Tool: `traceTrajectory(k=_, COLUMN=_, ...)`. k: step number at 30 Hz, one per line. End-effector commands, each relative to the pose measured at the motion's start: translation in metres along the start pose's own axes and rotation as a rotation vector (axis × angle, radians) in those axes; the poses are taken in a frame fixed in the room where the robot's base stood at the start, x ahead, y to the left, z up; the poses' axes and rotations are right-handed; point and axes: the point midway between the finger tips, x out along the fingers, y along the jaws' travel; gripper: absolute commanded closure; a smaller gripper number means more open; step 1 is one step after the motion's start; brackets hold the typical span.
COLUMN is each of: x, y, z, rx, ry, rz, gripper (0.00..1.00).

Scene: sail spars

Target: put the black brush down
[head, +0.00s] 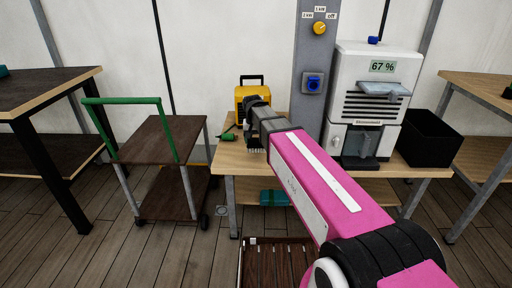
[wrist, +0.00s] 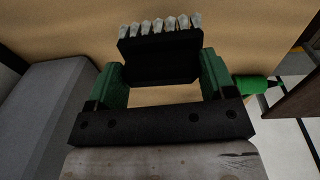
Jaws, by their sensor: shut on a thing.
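The black brush (wrist: 160,58) has a row of pale bristle tufts along one edge. In the wrist view it sits between the green fingers of my gripper (wrist: 161,78), which is shut on it. The light wooden bench top (wrist: 265,25) lies under the brush; I cannot tell whether they touch. In the head view my gripper (head: 254,142) is over the left part of this bench (head: 226,162), and the brush is mostly hidden by my arm.
A green-handled tool (head: 228,134) lies at the bench's left edge, close to my gripper. A yellow case (head: 242,95) stands behind. A grey post (head: 309,65), a white machine (head: 371,95) and a black bin (head: 430,140) are to the right. A brown cart (head: 160,140) stands left.

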Motion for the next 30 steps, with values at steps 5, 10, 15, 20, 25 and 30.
traceTrajectory(k=5, x=0.007, y=0.001, z=-0.003, rx=-0.001, ry=0.000, rz=0.000, gripper=0.71)
traceTrajectory(k=10, x=0.027, y=0.000, z=-0.001, rx=-0.001, ry=-0.002, rz=0.001, gripper=0.71)
traceTrajectory(k=15, x=0.043, y=-0.002, z=0.000, rx=-0.001, ry=0.000, rz=0.000, gripper=0.71)
traceTrajectory(k=20, x=0.042, y=-0.002, z=0.000, rx=-0.001, ry=0.001, rz=0.000, gripper=0.71)
traceTrajectory(k=25, x=0.044, y=-0.002, z=0.000, rx=-0.001, ry=0.000, rz=0.000, gripper=0.20)
traceTrajectory(k=30, x=0.044, y=-0.002, z=0.000, rx=-0.001, ry=0.000, rz=0.000, gripper=0.00)
